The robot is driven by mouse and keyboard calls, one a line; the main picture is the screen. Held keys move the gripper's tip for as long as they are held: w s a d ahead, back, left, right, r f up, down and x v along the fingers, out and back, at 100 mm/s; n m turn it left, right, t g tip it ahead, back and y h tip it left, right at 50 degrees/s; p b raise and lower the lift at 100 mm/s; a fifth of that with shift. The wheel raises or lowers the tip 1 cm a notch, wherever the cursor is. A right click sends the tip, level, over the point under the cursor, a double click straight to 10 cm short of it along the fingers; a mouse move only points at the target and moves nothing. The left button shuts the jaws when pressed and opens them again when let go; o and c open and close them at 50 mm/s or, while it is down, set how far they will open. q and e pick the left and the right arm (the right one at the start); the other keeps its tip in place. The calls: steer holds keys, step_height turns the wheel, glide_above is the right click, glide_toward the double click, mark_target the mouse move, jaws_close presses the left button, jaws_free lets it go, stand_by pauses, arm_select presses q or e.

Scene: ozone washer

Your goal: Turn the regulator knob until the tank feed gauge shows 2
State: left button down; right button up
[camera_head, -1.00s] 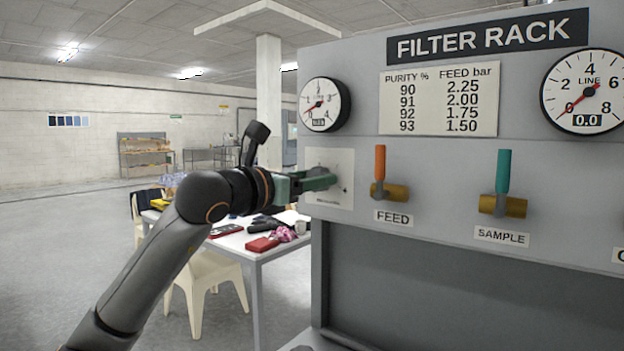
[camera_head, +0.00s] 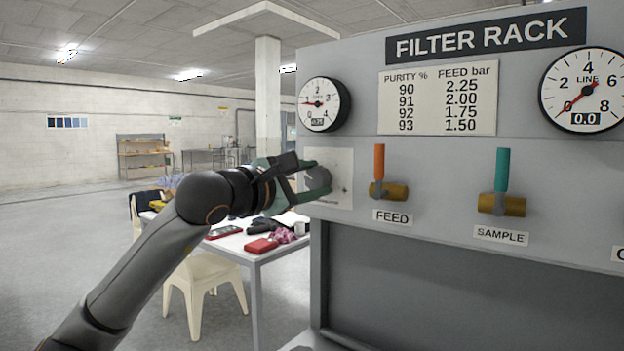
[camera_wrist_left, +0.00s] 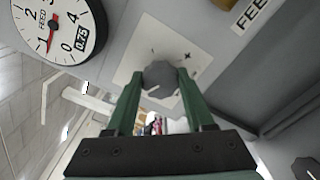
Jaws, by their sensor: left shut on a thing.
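The regulator knob (camera_head: 321,178) is a grey round knob on a white plate (camera_head: 342,160) at the panel's left. It also shows in the left wrist view (camera_wrist_left: 160,77). My left gripper (camera_head: 316,179) is shut on it, one green finger on each side, partly hiding it. The feed gauge (camera_head: 322,90) is round and white, above the knob. Its red needle points left, a little below 1, and its small readout seems to show about 0.75 in the left wrist view (camera_wrist_left: 58,22). My right gripper is not in view.
The FEED valve (camera_head: 379,162) with an orange handle and the SAMPLE valve (camera_head: 503,172) with a teal handle are right of the knob. The line gauge (camera_head: 585,65) reads 0.0. A white table (camera_head: 252,244) with loose items stands behind my left arm.

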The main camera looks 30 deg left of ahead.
arm_select(q)
steer(key=m, duration=0.4)
steer(key=shift+d+f+m+p, duration=0.1)
steer(key=shift+m+p, duration=0.2)
steer(key=shift+m, duration=1.6)
steer(key=shift+c, duration=1.3)
jaws_free()
steer(key=shift+s, duration=0.1)
steer(key=s+a+b, duration=0.1)
steer(key=s+b, duration=0.3)
steer(key=s, duration=0.8)
steer(key=shift+s, duration=0.2)
